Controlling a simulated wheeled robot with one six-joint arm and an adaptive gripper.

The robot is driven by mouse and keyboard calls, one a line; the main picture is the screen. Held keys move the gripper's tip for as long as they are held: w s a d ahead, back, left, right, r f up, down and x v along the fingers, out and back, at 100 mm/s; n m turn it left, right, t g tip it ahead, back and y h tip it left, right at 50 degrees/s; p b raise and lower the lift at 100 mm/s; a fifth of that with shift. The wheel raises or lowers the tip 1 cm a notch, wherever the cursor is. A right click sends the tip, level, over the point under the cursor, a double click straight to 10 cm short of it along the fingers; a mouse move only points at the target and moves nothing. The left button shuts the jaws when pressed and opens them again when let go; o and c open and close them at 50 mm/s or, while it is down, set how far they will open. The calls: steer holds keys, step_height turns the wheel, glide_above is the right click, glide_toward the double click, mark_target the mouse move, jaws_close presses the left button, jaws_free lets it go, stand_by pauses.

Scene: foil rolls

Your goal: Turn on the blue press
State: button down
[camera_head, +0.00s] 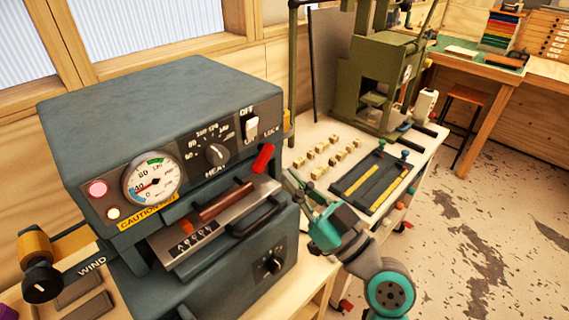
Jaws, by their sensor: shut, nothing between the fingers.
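The blue press (150,105) is a large grey-blue machine on the left. Its front panel carries a white switch (251,128) under the word OFF, a black HEAT knob (216,154), a round gauge (152,181) and a pinkish-red lamp (97,189) that looks bright. Which way the switch is set is hard to tell. A red-tipped lever (263,158) sticks out below the switch. My gripper (291,180) is shut and empty at the press's right front corner, below and right of the switch. It looks apart from the switch.
A brown-handled tool (220,202) lies on the press's front shelf. Small tan blocks (318,172) and a dark tray with brass strips (371,182) lie on the bench to the right. A green press (376,82) stands behind them. A yellow-and-black WIND knob (42,281) is at lower left.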

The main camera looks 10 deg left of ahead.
steer(key=s+d+f, duration=0.2)
steer(key=f, duration=0.1)
steer(key=shift+d+f, duration=0.15)
steer(key=shift+d, duration=0.15)
stand_by(0.3)
steer(key=s+d+f+m+t+h, duration=0.1)
steer(key=s+d+f+m+h, duration=0.25)
steer(key=f, duration=0.35)
steer(key=s+d+f+m+t+h, duration=0.1)
steer(key=s+d+f+m+h, duration=0.3)
steer(key=f, duration=0.4)
steer(key=s+d+f+m+t+h, duration=0.1)
steer(key=s+d+f+m+h, duration=0.15)
steer(key=d+f+h, duration=0.35)
steer(key=s+d+f+g+h, duration=0.1)
steer(key=s+d+h, duration=0.1)
steer(key=s, duration=1)
steer(key=s+d+f+g+h, duration=0.1)
steer(key=s+d+f+h, duration=0.1)
steer(key=s, duration=1.1)
steer(key=shift+d, duration=0.75)
